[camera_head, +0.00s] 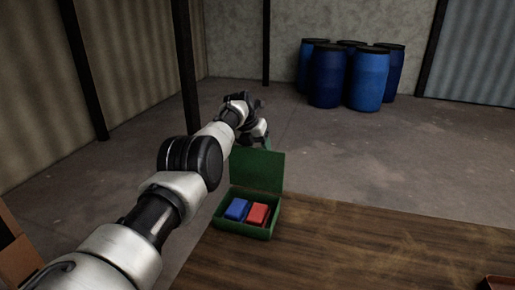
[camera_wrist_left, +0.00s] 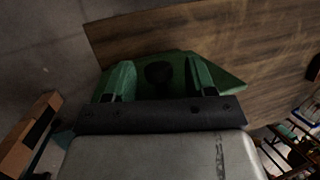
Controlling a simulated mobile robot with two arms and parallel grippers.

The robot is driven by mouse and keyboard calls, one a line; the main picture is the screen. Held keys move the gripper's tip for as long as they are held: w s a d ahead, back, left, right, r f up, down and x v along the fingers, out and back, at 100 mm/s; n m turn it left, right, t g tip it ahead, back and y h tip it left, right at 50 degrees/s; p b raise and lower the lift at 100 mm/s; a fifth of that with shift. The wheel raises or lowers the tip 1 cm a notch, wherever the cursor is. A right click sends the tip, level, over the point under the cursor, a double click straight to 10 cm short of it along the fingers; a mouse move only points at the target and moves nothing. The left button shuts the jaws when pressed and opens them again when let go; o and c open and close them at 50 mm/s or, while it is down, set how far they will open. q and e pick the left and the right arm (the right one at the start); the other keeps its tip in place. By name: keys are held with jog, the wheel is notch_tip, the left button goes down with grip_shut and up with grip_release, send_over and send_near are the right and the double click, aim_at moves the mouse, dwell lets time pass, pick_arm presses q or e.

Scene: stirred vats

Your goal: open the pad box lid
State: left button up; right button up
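The green pad box (camera_head: 237,228) stands at the near left part of the wooden table, by its far-left edge. Its green lid (camera_head: 257,170) is raised and stands roughly upright at the back. A blue pad (camera_head: 237,209) and a red pad (camera_head: 257,213) lie side by side inside. My left arm reaches past the box, and its gripper is behind the lid, mostly hidden in the head view. In the left wrist view the two green fingers of my left gripper (camera_wrist_left: 158,64) are apart, with a dark round knob (camera_wrist_left: 158,73) between them, in front of a green surface. My right gripper is not in view.
A reddish tray edge (camera_head: 499,283) shows at the lower right corner. Several blue barrels (camera_head: 328,78) stand far back on the concrete floor. A brown box (camera_head: 14,255) is at the left edge.

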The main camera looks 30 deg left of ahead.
pick_arm(q)
jog(key=shift+a+r+p, duration=0.1)
jog(key=shift+r+p, duration=0.15)
jog(key=shift+p, duration=0.25)
jog(key=p+v, duration=0.2)
jog(key=p, duration=0.1)
jog(key=shift+r, duration=0.2)
jog(key=v, duration=0.8)
jog(key=shift+s, duration=0.1)
